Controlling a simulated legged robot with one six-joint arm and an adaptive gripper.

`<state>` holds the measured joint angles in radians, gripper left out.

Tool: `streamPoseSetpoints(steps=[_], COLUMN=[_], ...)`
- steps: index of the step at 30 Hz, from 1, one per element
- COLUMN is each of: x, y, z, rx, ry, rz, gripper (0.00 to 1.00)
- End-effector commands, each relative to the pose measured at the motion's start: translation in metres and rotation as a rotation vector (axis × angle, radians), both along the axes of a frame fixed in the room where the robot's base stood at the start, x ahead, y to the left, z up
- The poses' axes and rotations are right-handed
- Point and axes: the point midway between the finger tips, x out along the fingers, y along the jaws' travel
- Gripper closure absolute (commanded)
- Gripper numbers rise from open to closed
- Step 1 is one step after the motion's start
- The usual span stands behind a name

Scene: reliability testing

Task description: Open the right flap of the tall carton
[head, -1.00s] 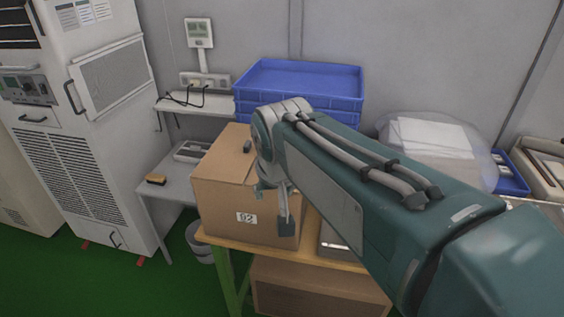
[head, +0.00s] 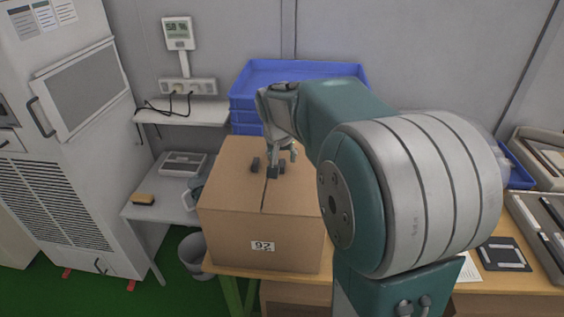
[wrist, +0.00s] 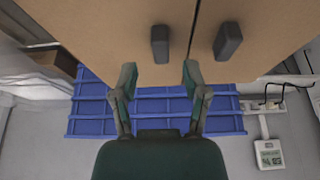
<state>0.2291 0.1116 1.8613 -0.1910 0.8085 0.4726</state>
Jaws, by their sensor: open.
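The tall carton (head: 240,235) stands on a wooden table with its top flaps down and a narrow seam between them. The right flap (head: 306,190) lies flat. The left flap has a dark handle (head: 255,164). The right flap's dark handle (wrist: 160,43) shows plainly in the wrist view, left of the seam there because that view is turned around. In the head view it is crowded by my fingertips. My gripper (head: 282,163) is open over the right flap near the seam. In the wrist view my fingers (wrist: 160,77) are spread, with the handle ahead of the gap between them.
Blue crates (head: 300,72) are stacked behind the carton, close to my gripper. A shelf (head: 185,112) with a cable and a side table (head: 150,208) stand at the left. A grey bin (head: 192,256) is on the floor. Trays lie at the right.

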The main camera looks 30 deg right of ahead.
Motion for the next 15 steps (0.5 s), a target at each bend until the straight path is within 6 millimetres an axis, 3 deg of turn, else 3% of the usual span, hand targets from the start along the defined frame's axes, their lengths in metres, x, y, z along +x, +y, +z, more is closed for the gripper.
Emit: streamPoseSetpoints(steps=[6,15], x=[0.009,0.010], y=[-0.006,-0.007], z=[-0.027,-0.032], rx=[0.001,0.001], ry=[0.002,-0.001], rz=[0.000,0.000], gripper=[0.41,0.41])
